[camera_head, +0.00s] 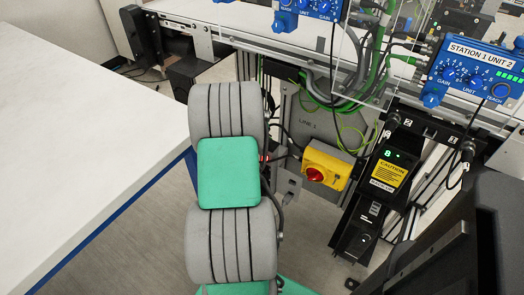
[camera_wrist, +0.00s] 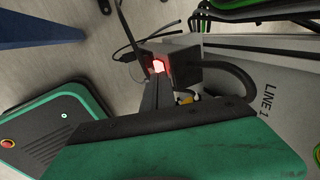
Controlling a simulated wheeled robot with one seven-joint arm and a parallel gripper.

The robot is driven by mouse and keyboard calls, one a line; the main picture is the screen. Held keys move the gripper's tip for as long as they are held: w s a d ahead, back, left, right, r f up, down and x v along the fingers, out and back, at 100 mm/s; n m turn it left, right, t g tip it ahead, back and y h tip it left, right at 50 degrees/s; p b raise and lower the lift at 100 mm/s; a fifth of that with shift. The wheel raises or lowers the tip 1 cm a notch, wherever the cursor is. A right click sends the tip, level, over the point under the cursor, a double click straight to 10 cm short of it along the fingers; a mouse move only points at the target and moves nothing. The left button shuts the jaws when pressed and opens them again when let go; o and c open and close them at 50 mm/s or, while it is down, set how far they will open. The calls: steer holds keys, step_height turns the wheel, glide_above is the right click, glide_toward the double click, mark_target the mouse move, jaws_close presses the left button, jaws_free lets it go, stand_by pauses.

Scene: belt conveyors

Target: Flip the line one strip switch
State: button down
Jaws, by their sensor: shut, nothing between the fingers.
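The strip switch (camera_wrist: 158,66) shows in the wrist view as a small rocker glowing red, set in a dark housing beside the grey LINE 1 panel (camera_wrist: 265,95). My gripper (camera_wrist: 157,80) is shut and empty, its narrow dark fingers pointing at the switch. The fingertips are at or very near its lower edge; I cannot tell whether they touch it. In the head view a small red glow (camera_head: 265,158) shows just right of my green and grey arm. My arm hides most of the gripper there, and much of the strip.
A yellow box with a red knob (camera_head: 315,174) is on the LINE 1 panel (camera_head: 308,122). Loose cables hang around the strip. A white table (camera_head: 80,130) stands at left, and blue control units (camera_head: 478,72) sit on the conveyor at upper right.

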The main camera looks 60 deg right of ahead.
steer(key=d+p+v, duration=0.1)
steer(key=p+v, duration=0.2)
steer(key=v, duration=0.4)
steer(key=shift+r, duration=0.6)
steer(key=shift+s, duration=0.1)
